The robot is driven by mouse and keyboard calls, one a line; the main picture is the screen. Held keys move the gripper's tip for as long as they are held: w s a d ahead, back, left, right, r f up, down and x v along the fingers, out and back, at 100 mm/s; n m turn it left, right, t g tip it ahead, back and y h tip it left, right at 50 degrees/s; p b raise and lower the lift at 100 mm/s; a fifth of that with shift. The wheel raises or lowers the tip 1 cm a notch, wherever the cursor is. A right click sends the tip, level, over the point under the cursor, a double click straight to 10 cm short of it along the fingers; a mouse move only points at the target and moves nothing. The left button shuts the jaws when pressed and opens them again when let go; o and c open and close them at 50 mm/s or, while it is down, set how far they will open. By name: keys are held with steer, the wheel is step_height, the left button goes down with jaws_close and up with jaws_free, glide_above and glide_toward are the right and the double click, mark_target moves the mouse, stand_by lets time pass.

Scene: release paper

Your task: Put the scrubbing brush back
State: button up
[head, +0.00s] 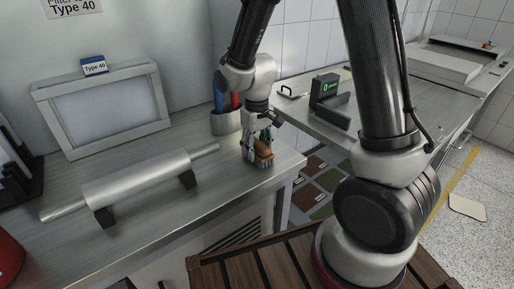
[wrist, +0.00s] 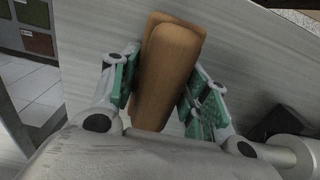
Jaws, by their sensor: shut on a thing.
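The scrubbing brush (head: 264,154) has a brown wooden back and bluish bristles pointing down. It is at the right front corner of the metal counter (head: 215,190). My gripper (head: 257,146) comes down over it from above and is shut on it. In the wrist view the brush's wooden back (wrist: 166,72) lies between the two green-padded fingers of my gripper (wrist: 160,92). The bristles are hidden there. I cannot tell whether the bristles touch the counter.
A grey cup (head: 226,122) with blue and red handles stands just behind my gripper. A metal roller (head: 135,178) on dark supports lies to the left, with a framed light panel (head: 104,108) behind it. A second bench (head: 310,122) with a green-screened device (head: 327,88) is to the right.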

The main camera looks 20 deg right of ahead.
mark_target(259, 142)
steer(key=shift+f, duration=0.15)
steer(key=o, duration=1)
step_height(259, 142, up, 12)
steer(key=shift+f, duration=0.2)
steer(key=shift+r, duration=0.35)
steer(key=s+d+r+m+t, duration=0.1)
steer(key=s+d+r, duration=0.2)
steer(key=s+d, duration=0.2)
steer(key=s+d+r+m+t, duration=0.1)
steer(key=s+d+r, duration=0.3)
steer(key=s, duration=0.3)
steer(key=s+d+r+m+t, duration=0.1)
steer(key=s+d+r+t, duration=0.1)
steer(key=s+d, duration=0.3)
steer(key=shift+s+d+r+m, duration=0.15)
steer(key=shift+s+d+r, duration=0.05)
steer(key=shift+s+r, duration=0.3)
steer(key=shift+s+d+r+m, duration=0.15)
steer(key=shift+s+r, duration=0.25)
steer(key=shift+s, duration=0.05)
